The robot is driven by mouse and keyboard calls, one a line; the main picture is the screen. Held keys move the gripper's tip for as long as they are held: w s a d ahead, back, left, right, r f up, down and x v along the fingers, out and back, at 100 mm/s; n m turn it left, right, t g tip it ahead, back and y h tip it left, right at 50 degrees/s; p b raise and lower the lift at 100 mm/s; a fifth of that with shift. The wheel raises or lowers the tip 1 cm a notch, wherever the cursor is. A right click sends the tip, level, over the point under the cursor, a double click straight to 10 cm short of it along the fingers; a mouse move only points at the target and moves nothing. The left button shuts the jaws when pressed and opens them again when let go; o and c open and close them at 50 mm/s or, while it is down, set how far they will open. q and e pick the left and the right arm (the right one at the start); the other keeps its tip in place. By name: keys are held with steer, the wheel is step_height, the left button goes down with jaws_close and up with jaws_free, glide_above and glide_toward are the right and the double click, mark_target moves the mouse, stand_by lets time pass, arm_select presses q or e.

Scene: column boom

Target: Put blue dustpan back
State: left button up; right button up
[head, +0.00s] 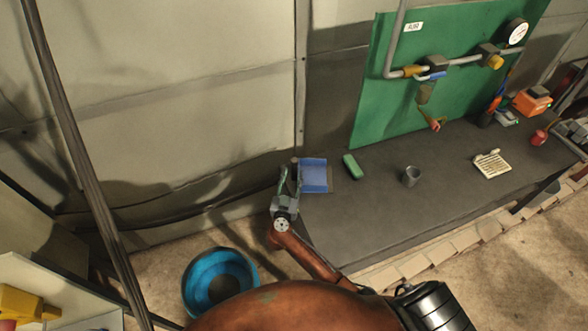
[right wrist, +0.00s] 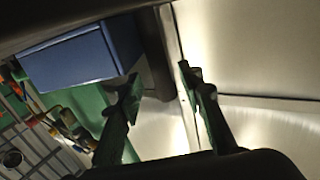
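The blue dustpan (head: 314,175) lies at the left end of the dark bench, beside the wall. Its short dark handle (head: 295,162) points left. My right gripper (head: 289,174) is just left of the pan, at the handle. In the right wrist view the blue pan (right wrist: 72,56) is at upper left, and the dark handle (right wrist: 154,52) runs down toward the gap between the fingers. There the right gripper (right wrist: 161,78) has its fingers apart. I cannot tell whether either finger touches the handle. My left gripper is not in view.
The bench (head: 370,215) also holds a green block (head: 352,166), a grey cup (head: 411,176) and a cream slatted item (head: 492,164). A green panel (head: 400,95) with pipes stands behind. A blue round tub (head: 221,283) is on the floor. The bench front is clear.

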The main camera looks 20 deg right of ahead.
steer(key=v, duration=0.7)
steer(key=shift+s, duration=0.3)
steer(key=shift+a+r, duration=0.1)
steer(key=shift+a, duration=0.05)
